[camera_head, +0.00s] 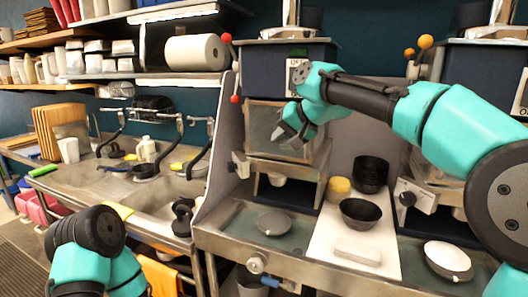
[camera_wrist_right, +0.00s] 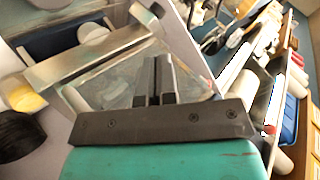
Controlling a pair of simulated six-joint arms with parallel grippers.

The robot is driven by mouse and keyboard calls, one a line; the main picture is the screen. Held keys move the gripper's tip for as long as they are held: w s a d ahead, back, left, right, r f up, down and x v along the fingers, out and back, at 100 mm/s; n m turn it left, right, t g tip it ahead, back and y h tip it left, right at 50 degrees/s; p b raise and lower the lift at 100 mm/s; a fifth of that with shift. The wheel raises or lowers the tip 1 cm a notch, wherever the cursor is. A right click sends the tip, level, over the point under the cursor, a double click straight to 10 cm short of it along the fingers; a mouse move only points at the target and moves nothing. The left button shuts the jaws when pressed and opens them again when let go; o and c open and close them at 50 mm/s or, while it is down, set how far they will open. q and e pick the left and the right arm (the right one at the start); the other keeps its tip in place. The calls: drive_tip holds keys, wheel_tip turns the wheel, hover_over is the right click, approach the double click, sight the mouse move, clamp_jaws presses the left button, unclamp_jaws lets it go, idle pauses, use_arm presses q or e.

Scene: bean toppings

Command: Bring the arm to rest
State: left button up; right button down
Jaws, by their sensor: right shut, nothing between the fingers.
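My right arm reaches in from the right in the head view, raised above the counter. Its gripper (camera_head: 284,132) hangs in front of the clear-fronted dispenser (camera_head: 262,145), apart from the counter items below. In the right wrist view, the two dark fingers (camera_wrist_right: 155,82) are together with nothing between them. My left arm shows only as teal and black links at the bottom left of the head view. Its gripper cannot be made out.
A white board (camera_head: 322,245) holds a black bowl (camera_head: 360,213), stacked dark bowls (camera_head: 370,172) and a yellow container (camera_head: 339,189). A grey lid-like item (camera_head: 274,224) and a white-filled bowl (camera_head: 447,257) lie either side. A sink counter (camera_head: 140,190) stands left.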

drive_tip(key=s+a+f+n+g+y, duration=0.1)
drive_tip(key=s+a+f+n+g, duration=0.15)
drive_tip(key=a+f, duration=0.6)
drive_tip(key=s+a+f+n+g+y, duration=0.1)
drive_tip(key=s+a+f+n, duration=0.25)
drive_tip(key=a+f, duration=0.55)
drive_tip(key=s+a+f+h, duration=0.1)
drive_tip(key=s+a+f, duration=0.1)
drive_tip(key=f, duration=0.4)
drive_tip(key=s+a+f, duration=0.2)
drive_tip(key=f, duration=0.4)
drive_tip(key=s+d+f+m+h, duration=0.2)
drive_tip(key=d+f, duration=0.9)
drive_tip(key=f, duration=0.2)
drive_tip(key=s+d+f+m+h, duration=0.2)
drive_tip(key=d+f+h, duration=0.1)
drive_tip(key=d+f, duration=0.85)
drive_tip(key=s+d+f+m, duration=0.2)
drive_tip(key=s+d+f, duration=0.4)
drive_tip(key=s+d, duration=0.2)
drive_tip(key=s+d+f+m, duration=0.2)
drive_tip(key=s+d+f, duration=0.4)
drive_tip(key=s+d, duration=0.2)
drive_tip(key=shift+s+d+f+g+h, duration=0.3)
drive_tip(key=shift+s+d+f+g, duration=0.15)
drive_tip(key=shift+d, duration=0.75)
